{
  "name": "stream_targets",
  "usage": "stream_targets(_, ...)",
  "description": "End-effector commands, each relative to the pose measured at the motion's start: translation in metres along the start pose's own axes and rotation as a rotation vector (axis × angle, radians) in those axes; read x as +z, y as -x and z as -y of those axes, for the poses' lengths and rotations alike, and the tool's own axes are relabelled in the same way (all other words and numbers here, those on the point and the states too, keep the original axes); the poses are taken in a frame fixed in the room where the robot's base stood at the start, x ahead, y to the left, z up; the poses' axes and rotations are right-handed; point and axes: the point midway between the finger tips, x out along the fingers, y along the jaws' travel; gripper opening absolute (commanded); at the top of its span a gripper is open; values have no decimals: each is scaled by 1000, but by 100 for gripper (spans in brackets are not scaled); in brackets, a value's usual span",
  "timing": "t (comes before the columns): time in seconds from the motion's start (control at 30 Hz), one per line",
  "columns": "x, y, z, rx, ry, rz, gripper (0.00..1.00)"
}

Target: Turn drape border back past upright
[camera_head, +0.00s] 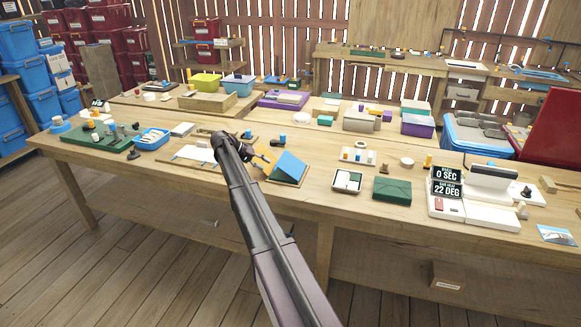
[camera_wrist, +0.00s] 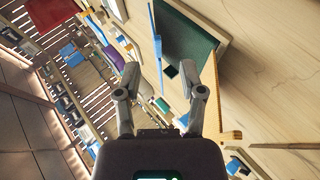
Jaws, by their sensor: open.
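The blue flap (camera_head: 289,166), which I take to be the drape border, stands tilted on a small wooden-edged board (camera_head: 297,180) on the front table. In the wrist view the blue flap (camera_wrist: 157,42) shows nearly edge-on as a thin strip beside a dark green panel (camera_wrist: 188,45). My gripper (camera_head: 259,157) is just left of the flap in the head view. In the wrist view my gripper (camera_wrist: 170,72) is open, with the flap's near end in line with the gap between the fingers. I see no clear contact. The flap's hinge line is hard to make out.
A white sheet (camera_head: 196,153) lies left of my gripper. A white device with a display (camera_head: 447,189) is further right. Bare tabletop (camera_head: 325,205) lies in front of the tray.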

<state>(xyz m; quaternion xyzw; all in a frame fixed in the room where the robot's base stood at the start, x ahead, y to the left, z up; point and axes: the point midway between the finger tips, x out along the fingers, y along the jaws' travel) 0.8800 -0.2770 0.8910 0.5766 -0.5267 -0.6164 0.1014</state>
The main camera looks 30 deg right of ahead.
Motion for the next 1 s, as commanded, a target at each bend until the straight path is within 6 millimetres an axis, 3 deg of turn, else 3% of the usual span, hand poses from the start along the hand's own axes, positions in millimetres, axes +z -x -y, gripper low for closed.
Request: stream_targets(1.0,-2,11,-17,-726,-269,0,51)
